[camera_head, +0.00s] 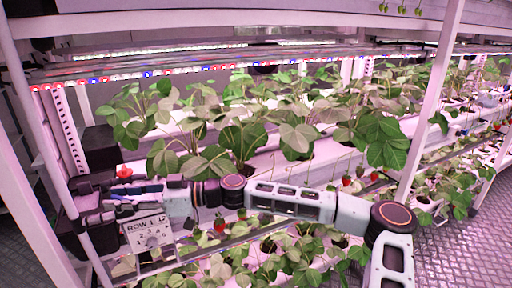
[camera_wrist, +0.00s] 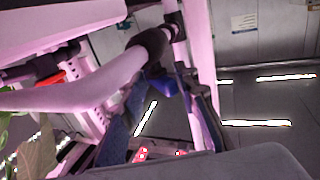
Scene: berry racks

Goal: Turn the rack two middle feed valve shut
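My arm reaches left across the front of the rack in the head view, and my gripper (camera_head: 122,192) is at the rack's left end, small and partly lost among dark parts. In the wrist view my gripper (camera_wrist: 163,80) has two dark fingers running up from the bottom, apart from each other. A blue piece (camera_wrist: 163,86) lies between their tips, beside a dark fitting (camera_wrist: 152,45) on a pink pipe. I cannot tell whether the fingers touch it. A red handle (camera_wrist: 52,78) is farther left; a red-orange piece (camera_head: 124,171) shows above my gripper in the head view.
A white "ROW 1 L2" sign (camera_head: 148,231) hangs just below my gripper. A dark box (camera_head: 100,148) stands above it. Leafy strawberry plants (camera_head: 240,140) fill the troughs to the right. Rack posts (camera_head: 432,95) frame the front, and open floor (camera_head: 455,255) lies at the lower right.

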